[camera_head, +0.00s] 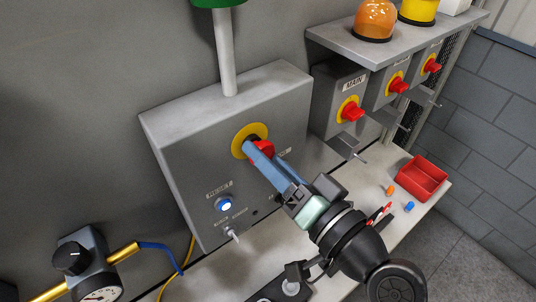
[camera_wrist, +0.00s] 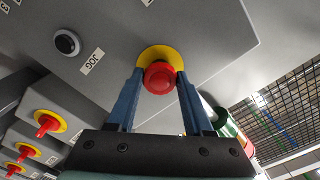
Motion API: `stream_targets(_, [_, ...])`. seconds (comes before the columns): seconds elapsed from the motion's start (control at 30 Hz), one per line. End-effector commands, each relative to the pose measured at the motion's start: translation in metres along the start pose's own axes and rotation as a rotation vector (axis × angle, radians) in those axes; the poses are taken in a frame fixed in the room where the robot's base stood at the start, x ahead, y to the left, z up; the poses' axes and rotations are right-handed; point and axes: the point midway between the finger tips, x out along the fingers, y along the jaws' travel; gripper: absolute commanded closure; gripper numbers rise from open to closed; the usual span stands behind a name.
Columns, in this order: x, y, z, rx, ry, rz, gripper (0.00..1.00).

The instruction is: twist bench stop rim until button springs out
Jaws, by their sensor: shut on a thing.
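The bench stop is a red mushroom button (camera_head: 264,149) on a yellow round plate (camera_head: 241,150), on the front of a grey control box (camera_head: 180,152). In the wrist view the red button (camera_wrist: 159,77) sits in front of the yellow plate (camera_wrist: 153,54). My gripper (camera_head: 262,152) reaches it from the lower right. Its two blue fingers (camera_wrist: 159,82) are shut on the rim of the red button, one on each side. The fingers hide part of the button in the head view.
A lit blue button (camera_head: 225,205) and a toggle switch (camera_head: 233,235) are lower on the box. A red bin (camera_head: 422,177) and small loose parts (camera_head: 409,206) lie on the bench. A gauge (camera_head: 98,293) is lower left.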

Motion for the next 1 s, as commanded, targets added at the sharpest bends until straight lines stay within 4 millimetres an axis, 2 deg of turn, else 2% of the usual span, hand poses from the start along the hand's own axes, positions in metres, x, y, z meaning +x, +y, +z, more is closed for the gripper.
stream_targets(0.3, [-0.0001, 0.0001, -0.0002, 0.001, 0.001, 0.000, 1.00])
stream_targets(0.33, [-0.0001, 0.0000, -0.0002, 0.000, 0.001, 0.000, 0.44])
stream_targets(0.47, [-0.0001, 0.0001, -0.0002, 0.000, 0.001, 0.000, 0.20])
stream_targets(0.87, [-0.0001, 0.0001, -0.0001, -0.001, 0.000, 0.000, 0.18])
stream_targets(1.0, [-0.0069, 0.0017, 0.0007, 0.000, 0.002, 0.000, 0.18])
